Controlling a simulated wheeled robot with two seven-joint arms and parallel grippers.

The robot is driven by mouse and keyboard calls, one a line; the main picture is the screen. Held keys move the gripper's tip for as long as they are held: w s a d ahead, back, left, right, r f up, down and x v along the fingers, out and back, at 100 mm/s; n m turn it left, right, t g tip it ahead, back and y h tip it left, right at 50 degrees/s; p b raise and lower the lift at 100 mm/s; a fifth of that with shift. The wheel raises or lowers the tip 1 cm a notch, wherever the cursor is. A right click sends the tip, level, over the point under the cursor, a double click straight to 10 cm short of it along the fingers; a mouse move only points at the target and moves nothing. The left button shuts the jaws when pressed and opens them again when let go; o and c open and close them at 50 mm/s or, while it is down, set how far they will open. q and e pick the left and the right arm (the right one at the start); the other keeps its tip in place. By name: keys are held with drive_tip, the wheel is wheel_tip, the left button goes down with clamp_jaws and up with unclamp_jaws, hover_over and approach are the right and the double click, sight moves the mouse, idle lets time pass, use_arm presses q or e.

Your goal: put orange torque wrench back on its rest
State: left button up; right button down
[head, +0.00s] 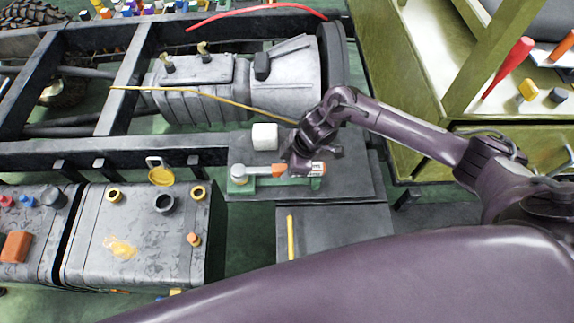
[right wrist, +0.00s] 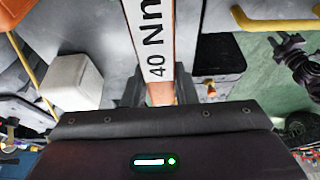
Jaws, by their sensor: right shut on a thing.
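The orange torque wrench (head: 279,170) is at the dark ledge in the middle of the head view, lying roughly level. It has a white label band. My right gripper (head: 300,166) is shut on it from above. In the right wrist view, the wrench (right wrist: 160,93) runs up between the fingers, with "40 Nm" on its white label. I cannot tell whether wrench and rest touch.
A white block (head: 265,136) stands on the ledge just behind the wrench; it also shows in the right wrist view (right wrist: 73,82). A grey gearbox (head: 200,95) and a yellow rod (head: 210,97) lie behind. A dark tank (head: 140,235) stands at front left.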

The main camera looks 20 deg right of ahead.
drive_tip(key=shift+f, duration=0.25)
idle(0.5)
drive_tip(key=c, duration=1.2)
unclamp_jaws()
drive_tip(key=shift+o, duration=0.6)
wheel_tip(320, 180, up, 7)
drive_tip(key=p, duration=0.7)
